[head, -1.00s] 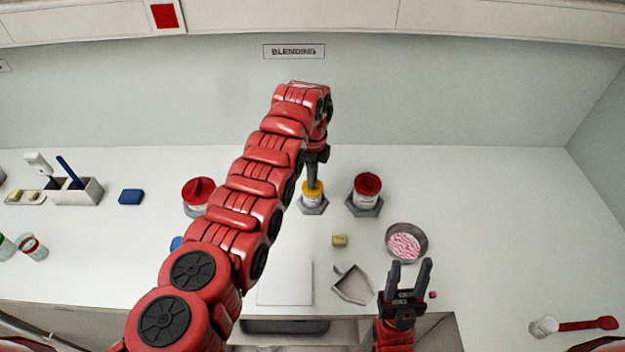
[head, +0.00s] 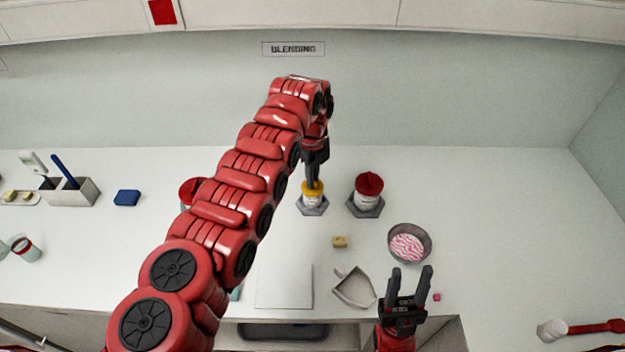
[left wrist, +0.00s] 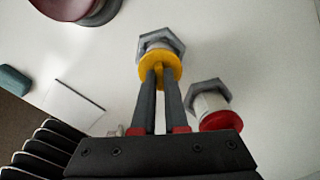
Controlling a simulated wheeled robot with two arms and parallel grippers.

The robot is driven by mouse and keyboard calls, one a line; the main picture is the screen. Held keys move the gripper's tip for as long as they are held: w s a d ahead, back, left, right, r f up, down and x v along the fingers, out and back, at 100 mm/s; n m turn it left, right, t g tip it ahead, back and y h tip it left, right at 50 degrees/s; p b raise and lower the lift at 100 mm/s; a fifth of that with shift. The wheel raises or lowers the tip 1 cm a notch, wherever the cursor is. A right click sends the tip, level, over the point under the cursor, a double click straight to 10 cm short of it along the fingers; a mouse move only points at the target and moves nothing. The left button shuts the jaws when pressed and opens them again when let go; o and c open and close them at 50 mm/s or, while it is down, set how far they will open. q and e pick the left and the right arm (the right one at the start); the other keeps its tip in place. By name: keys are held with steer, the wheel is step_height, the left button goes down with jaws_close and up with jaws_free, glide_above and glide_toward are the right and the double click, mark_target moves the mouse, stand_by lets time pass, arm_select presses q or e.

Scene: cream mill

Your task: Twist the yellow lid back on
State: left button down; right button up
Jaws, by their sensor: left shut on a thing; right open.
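The yellow lid (head: 312,187) sits on top of a small white jar (head: 312,200), which stands upright in a grey hexagonal holder (head: 313,210). My left gripper (head: 313,183) reaches down from above and is shut on the yellow lid. In the left wrist view the fingers (left wrist: 159,72) close on a raised grip in the middle of the lid (left wrist: 160,64). Whether the lid is seated fully is too small to tell. My right gripper (head: 409,281) is open and empty near the counter's front edge.
A red-lidded jar (head: 368,187) stands in its holder just right of the yellow one; another (head: 191,190) is partly behind my left arm. A bowl of pink-striped pieces (head: 408,242), a small yellow block (head: 340,242) and a grey scoop (head: 353,287) lie nearer. The right counter is mostly clear.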

arm_select(q)
steer(key=shift+m+b, duration=0.8)
steer(key=shift+m, duration=0.8)
steer(key=shift+m+b, duration=0.35)
steer(key=shift+m, duration=0.15)
steer(key=m, duration=0.4)
steer(key=shift+c, duration=1.1)
jaws_free()
